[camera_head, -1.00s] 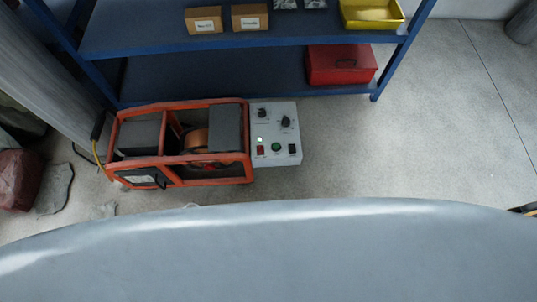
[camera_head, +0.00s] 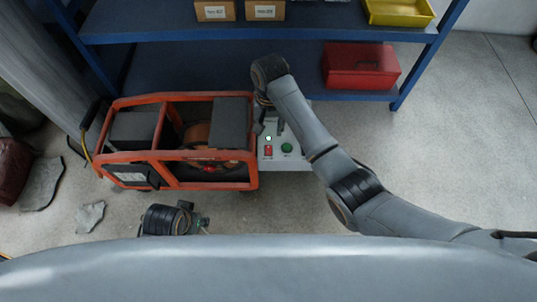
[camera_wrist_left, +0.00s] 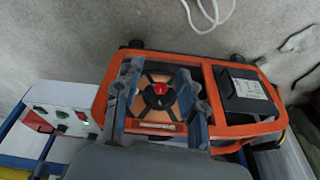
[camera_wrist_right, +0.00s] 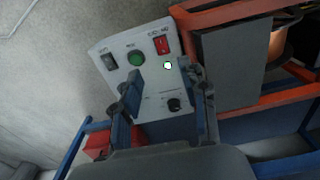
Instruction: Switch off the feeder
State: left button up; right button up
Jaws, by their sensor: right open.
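An orange-framed machine (camera_head: 178,182) with a copper-coloured spool stands on the floor. A light grey control box (camera_wrist_right: 152,88) adjoins it, with a red switch (camera_wrist_right: 162,45), a green button (camera_wrist_right: 135,58), a dark switch (camera_wrist_right: 110,62), a lit lamp (camera_wrist_right: 167,65) and a black knob (camera_wrist_right: 174,104). My right gripper (camera_wrist_right: 160,72) is open and empty above the box, its fingers pointing toward the switch row. Its wrist and forearm hide the knob part of the box in the head view. My left gripper (camera_wrist_left: 157,72) is open and empty over the machine's spool side.
A blue shelf (camera_head: 220,60) stands behind, with a red case (camera_head: 360,67), a yellow tray (camera_head: 400,12) and cardboard boxes (camera_head: 265,10). Stones (camera_head: 90,217) lie at the left. The floor at the right is clear.

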jog(key=b, duration=0.2)
send_over(269, 153)
notch_tip(269, 153, down, 5)
pick_arm(q)
jog(key=w+b+v, duration=0.1)
jog(key=v, duration=0.7)
pick_arm(e)
notch_tip(269, 153, down, 3)
jog(key=shift+s+f, duration=0.1)
notch_tip(269, 153, down, 3)
jog(key=shift+a+b, duration=0.1)
jog(key=shift+b, duration=0.65)
jog(key=shift+f, duration=0.6)
jog(key=shift+f+b, duration=0.35)
pick_arm(q)
jog(key=w+t, duration=0.1)
jog(key=w, duration=0.1)
jog(key=w+d+t, duration=0.1)
jog(key=w+t, duration=0.1)
jog(key=shift+w+r+h, duration=0.1)
jog(key=shift+r+h, duration=0.1)
jog(key=shift+h, duration=0.1)
pick_arm(e)
jog(key=shift+c, duration=0.5)
